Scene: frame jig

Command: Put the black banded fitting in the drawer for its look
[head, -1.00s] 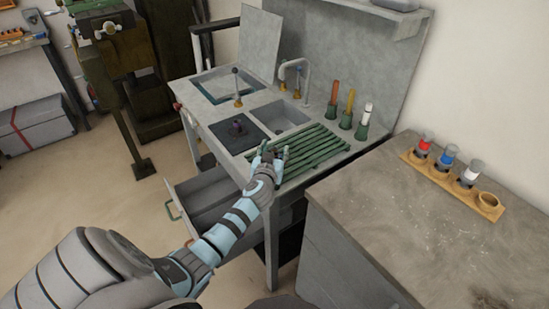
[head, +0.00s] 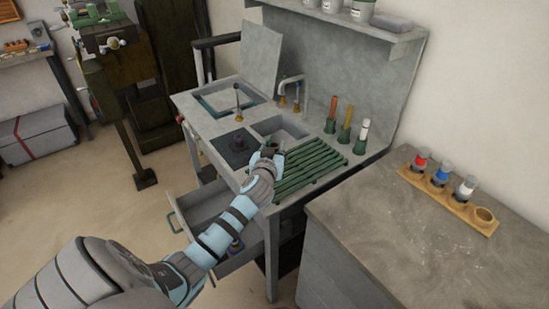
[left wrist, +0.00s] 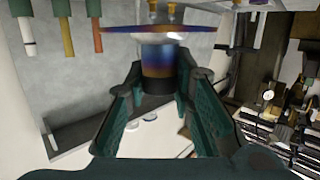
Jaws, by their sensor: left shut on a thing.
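My left gripper (head: 268,152) is above the left end of the green slatted rack, near the sink's front edge. In the left wrist view its green fingers are shut on a flanged metal fitting (left wrist: 158,62). That fitting has a wide disc, purple, blue and orange heat-like tints, and a black lower band. In the head view the fitting is mostly hidden by the gripper. A grey drawer (head: 198,212) stands open below the bench, partly hidden by my left arm. My right gripper is not in view.
The green slatted rack (head: 312,166) lies beside the sink (head: 280,130). Handled tools in green holders (head: 345,135) stand behind it. A wooden holder (head: 450,205) with red, blue and white-banded jars sits on the right cabinet. A tap (head: 292,85) rises behind the sink.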

